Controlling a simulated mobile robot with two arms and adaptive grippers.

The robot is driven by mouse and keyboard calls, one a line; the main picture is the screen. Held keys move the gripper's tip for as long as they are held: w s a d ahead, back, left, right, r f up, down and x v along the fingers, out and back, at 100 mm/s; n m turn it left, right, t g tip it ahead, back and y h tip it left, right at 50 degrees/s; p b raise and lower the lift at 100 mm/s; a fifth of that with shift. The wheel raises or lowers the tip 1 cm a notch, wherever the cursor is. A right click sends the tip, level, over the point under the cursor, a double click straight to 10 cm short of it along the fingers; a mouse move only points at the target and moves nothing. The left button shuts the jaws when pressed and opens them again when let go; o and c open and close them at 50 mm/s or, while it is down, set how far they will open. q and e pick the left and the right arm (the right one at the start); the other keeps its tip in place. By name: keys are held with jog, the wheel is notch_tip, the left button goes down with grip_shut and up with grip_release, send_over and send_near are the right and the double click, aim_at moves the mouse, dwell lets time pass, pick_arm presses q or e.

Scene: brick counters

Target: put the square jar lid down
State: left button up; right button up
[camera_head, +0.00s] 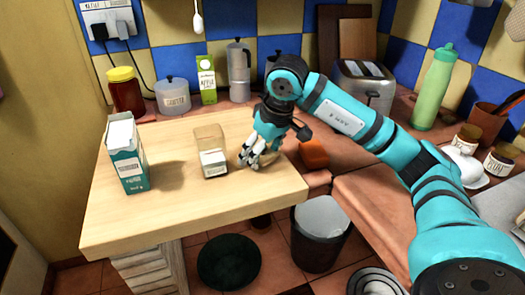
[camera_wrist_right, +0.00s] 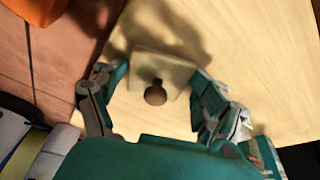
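The square jar lid (camera_wrist_right: 143,62) is a pale square with a dark round knob (camera_wrist_right: 155,94), and it lies knob-up on the light wooden counter. In the head view the lid (camera_head: 240,159) is partly hidden by my right gripper (camera_head: 252,160). That gripper is low over the counter. In the wrist view my right gripper (camera_wrist_right: 160,80) has its fingers spread, one at each side of the lid, with the knob free between them. A clear square jar (camera_head: 209,140) with a white label stands open just left of the lid. My left gripper is not in view.
A teal and white carton (camera_head: 125,155) stands at the counter's left. An orange block (camera_head: 314,154) lies to the right, past the wooden counter (camera_head: 180,213). A bin (camera_head: 320,235) stands below. Jars, a green carton (camera_head: 206,80) and a moka pot (camera_head: 239,72) line the back.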

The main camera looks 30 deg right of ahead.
aim_at(270, 158)
jog(key=shift+s+d, duration=0.1)
jog(key=shift+s, duration=0.05)
jog(key=shift+r, duration=0.15)
jog(key=shift+d+r+p, duration=0.1)
jog(key=shift+r+p, duration=0.25)
jog(key=shift+p, duration=0.1)
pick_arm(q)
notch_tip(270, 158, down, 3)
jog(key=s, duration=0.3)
pick_arm(e)
jog(key=v, duration=0.5)
jog(key=shift+s+r, duration=0.15)
jog(key=shift+r, duration=0.05)
jog(key=s, duration=0.3)
jog(key=s+d+b, duration=0.1)
jog(key=s, duration=0.6)
jog(key=shift+s+d+f+b, duration=0.2)
jog(key=shift+d+f+b, duration=0.05)
jog(key=shift+d+b, duration=0.1)
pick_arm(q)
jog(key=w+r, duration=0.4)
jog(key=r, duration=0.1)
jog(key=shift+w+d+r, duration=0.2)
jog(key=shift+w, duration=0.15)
pick_arm(e)
jog(key=shift+s+r, duration=0.1)
jog(key=shift+s, duration=0.4)
